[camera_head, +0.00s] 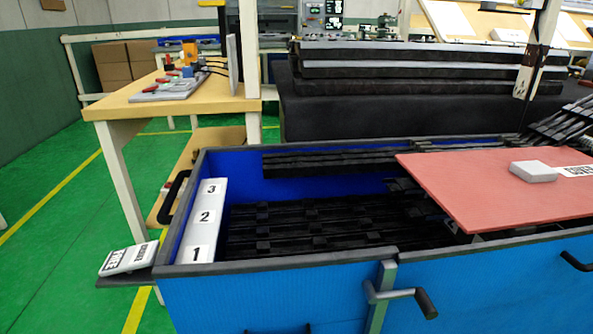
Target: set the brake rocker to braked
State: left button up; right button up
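The brake rocker (128,258) is a pale switch on a small dark shelf at the left end of the blue bin. Its near-left part carries a label that seems to read FREE, and its right part one that seems to read BRAKED. The rocker looks slanted, but I cannot tell for sure which end is pressed down. Neither of my grippers shows in the head view.
The blue bin (270,298) holds dark trim strips (290,232) and a white strip numbered 1 to 3 (205,217). A red cover panel (480,185) lies over its right part. A crank handle (405,297) sticks out in front. A wooden table (180,105) stands behind; green floor is clear at left.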

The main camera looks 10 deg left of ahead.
aim_at(128, 258)
jog(key=k+j, duration=0.1)
jog(key=j, duration=1.35)
jog(key=k+u, duration=0.05)
